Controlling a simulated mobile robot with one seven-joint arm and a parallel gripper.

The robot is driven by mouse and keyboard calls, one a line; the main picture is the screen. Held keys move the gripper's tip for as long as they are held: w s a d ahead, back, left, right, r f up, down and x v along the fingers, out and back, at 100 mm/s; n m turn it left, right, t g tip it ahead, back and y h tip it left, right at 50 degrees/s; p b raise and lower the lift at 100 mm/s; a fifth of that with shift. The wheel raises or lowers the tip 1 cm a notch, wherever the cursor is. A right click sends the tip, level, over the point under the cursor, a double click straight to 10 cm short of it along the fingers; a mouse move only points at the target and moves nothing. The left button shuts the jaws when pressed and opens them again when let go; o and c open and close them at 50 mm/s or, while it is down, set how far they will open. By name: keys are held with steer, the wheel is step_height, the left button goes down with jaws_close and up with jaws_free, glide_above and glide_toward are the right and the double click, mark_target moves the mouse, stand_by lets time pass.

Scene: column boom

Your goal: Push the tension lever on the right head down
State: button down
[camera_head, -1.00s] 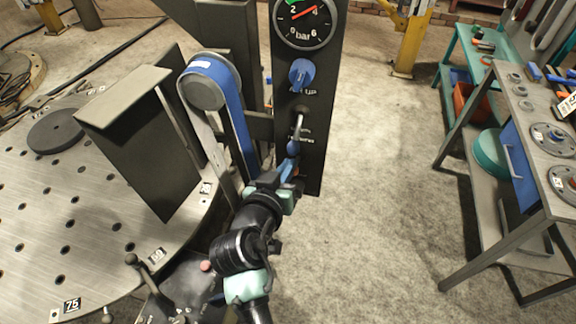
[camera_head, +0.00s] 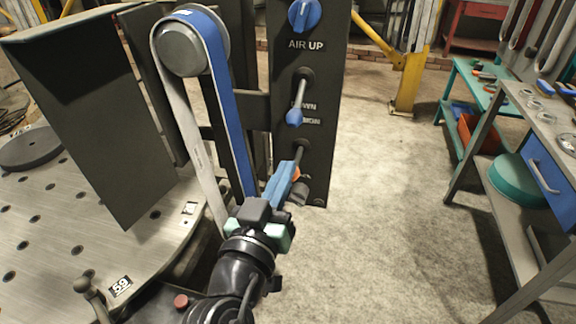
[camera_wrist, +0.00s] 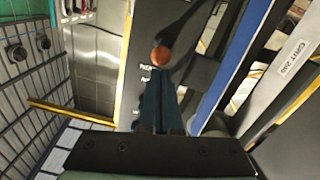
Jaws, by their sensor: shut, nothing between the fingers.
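A dark panel (camera_head: 331,90) stands in the middle of the head view. Its lowest lever (camera_head: 301,151) is a dark rod with an orange tip, below lettering that seems to read "TENSION", partly hidden. In the wrist view, the orange ball tip (camera_wrist: 160,56) shows just beyond my fingertips, with its dark rod running up and right. My gripper (camera_head: 292,169), with blue fingers, is shut and empty. Its fingertips are at the orange tip, and I cannot tell whether they touch it. The gripper also shows in the wrist view (camera_wrist: 158,74), pointing at the ball.
A blue-tipped lever (camera_head: 295,117) and a blue AIR UP knob (camera_head: 304,14) sit higher on the panel. A blue belt (camera_head: 226,100) on a pulley stands close left. A perforated metal table (camera_head: 60,235) lies left. Workbenches (camera_head: 497,170) stand right, with open floor between.

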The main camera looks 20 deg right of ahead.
step_height(320, 180, down, 5)
steer(key=t+h+b, duration=0.2)
steer(key=t+b, duration=0.1)
steer(key=b, duration=1.6)
steer(key=shift+r+t+h+b, duration=0.1)
steer(key=shift+t+h+b, duration=0.3)
steer(key=shift+w+b, duration=0.1)
steer(key=shift+b, duration=0.25)
steer(key=shift+b, duration=0.6)
